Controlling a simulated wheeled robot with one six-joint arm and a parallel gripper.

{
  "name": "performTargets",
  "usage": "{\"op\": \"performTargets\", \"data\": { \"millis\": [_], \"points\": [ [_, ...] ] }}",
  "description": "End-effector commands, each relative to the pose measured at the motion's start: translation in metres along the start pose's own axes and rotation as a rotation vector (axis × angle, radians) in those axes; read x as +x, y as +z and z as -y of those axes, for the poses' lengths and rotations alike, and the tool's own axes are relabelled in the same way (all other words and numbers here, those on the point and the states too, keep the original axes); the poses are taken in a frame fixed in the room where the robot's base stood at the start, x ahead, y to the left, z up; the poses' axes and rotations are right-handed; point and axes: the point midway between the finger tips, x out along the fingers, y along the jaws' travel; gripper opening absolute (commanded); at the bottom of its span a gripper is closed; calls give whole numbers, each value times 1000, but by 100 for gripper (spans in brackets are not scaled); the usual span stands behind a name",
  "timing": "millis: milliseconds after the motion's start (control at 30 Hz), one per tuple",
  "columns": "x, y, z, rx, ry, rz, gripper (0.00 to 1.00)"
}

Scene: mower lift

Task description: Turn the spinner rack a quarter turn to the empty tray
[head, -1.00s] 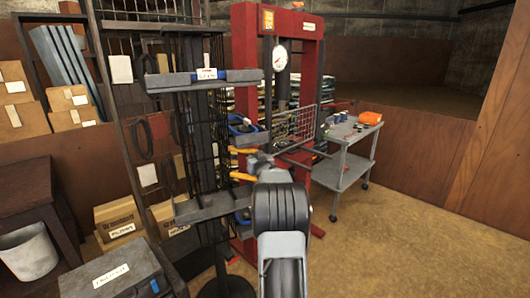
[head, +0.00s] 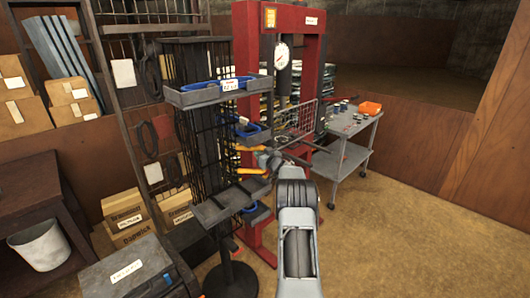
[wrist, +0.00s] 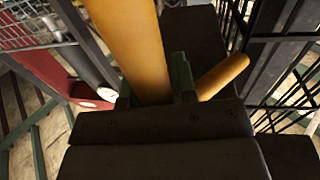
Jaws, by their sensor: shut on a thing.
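The spinner rack (head: 190,120) is a tall black wire rack on a post with a round black foot. Its upper grey tray (head: 200,98) holds something blue and bears a white label. A lower grey tray (head: 220,213) on the near side looks empty. More trays with blue things show on its right side, partly hidden. Yellow bars (head: 252,171) stick out from the rack's right side. My gripper (head: 266,160) is there, shut on a yellow bar (wrist: 130,45). In the wrist view a second yellow bar (wrist: 222,77) lies to the right, outside the jaws.
A red press frame (head: 245,100) with a gauge stands close behind the rack. A grey cart (head: 345,155) with an orange bin stands to the right. A grey chest (head: 128,275), a white bucket (head: 38,245) and cardboard boxes lie left. The floor at right is clear.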

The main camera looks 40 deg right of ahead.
Motion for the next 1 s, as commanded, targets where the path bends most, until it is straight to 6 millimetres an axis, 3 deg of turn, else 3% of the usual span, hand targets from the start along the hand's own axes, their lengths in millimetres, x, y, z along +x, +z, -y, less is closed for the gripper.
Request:
{"op": "performTargets", "data": {
  "millis": [33,367,400,633,1000],
  "points": [
    [4,-8,6,1,-15,-16,0],
    [4,-9,6,1,-16,-18,0],
    [4,-9,6,1,-16,-18,27],
    [3,-10,5,-2,-13,-19,49],
    [1,-10,0,-3,-7,-19,51]
  ]
}}
